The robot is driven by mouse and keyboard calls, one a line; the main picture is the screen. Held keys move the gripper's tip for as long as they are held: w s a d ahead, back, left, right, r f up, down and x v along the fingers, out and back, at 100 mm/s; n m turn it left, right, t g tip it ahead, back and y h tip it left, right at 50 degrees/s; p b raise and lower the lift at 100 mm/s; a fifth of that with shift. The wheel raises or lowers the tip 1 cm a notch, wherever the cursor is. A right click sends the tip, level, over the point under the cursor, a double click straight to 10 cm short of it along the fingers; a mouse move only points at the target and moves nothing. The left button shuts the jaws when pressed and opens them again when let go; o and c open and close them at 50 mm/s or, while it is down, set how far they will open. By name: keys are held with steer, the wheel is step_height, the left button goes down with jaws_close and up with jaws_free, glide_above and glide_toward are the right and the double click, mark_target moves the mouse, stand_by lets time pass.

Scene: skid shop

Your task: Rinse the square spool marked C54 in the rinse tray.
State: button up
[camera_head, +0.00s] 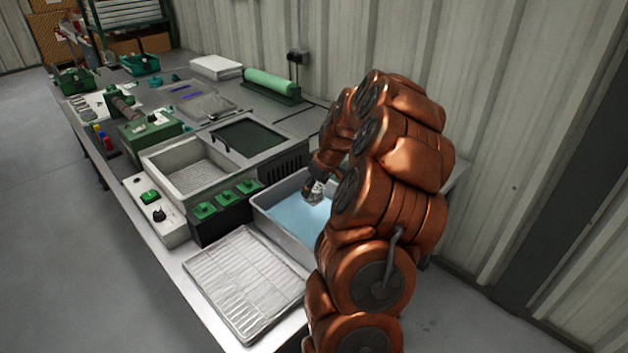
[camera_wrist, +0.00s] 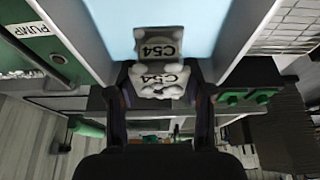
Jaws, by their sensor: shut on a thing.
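The spool marked C54 (camera_wrist: 160,78) is a small grey-white piece between the two fingers of my gripper (camera_wrist: 161,92) in the wrist view. The C54 mark shows twice on it, one above the other. My gripper is shut on it. In the head view my gripper (camera_head: 318,187) points down into the rinse tray (camera_head: 263,220), a pale rectangular tray with light blue liquid. The spool shows small and partly hidden there, at the liquid. I cannot tell how deep it sits. The liquid also fills the upper middle of the wrist view.
A wire rack on a tray (camera_head: 245,285) lies in front of the rinse tray. A black box with green switches (camera_head: 222,213) stands left of it. A grey basin (camera_head: 190,170) and a dark green panel (camera_head: 247,138) are behind. A corrugated wall runs along the right.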

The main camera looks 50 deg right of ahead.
steer(key=shift+f+b, duration=3.3)
steer(key=shift+f, duration=2.7)
steer(key=shift+f+b, duration=0.25)
steer(key=shift+b, duration=0.2)
steer(key=shift+w, duration=0.15)
steer(key=shift+w, duration=0.65)
steer(key=shift+w+r, duration=0.1)
steer(key=shift+s+b, duration=1.3)
steer(key=shift+s, duration=0.5)
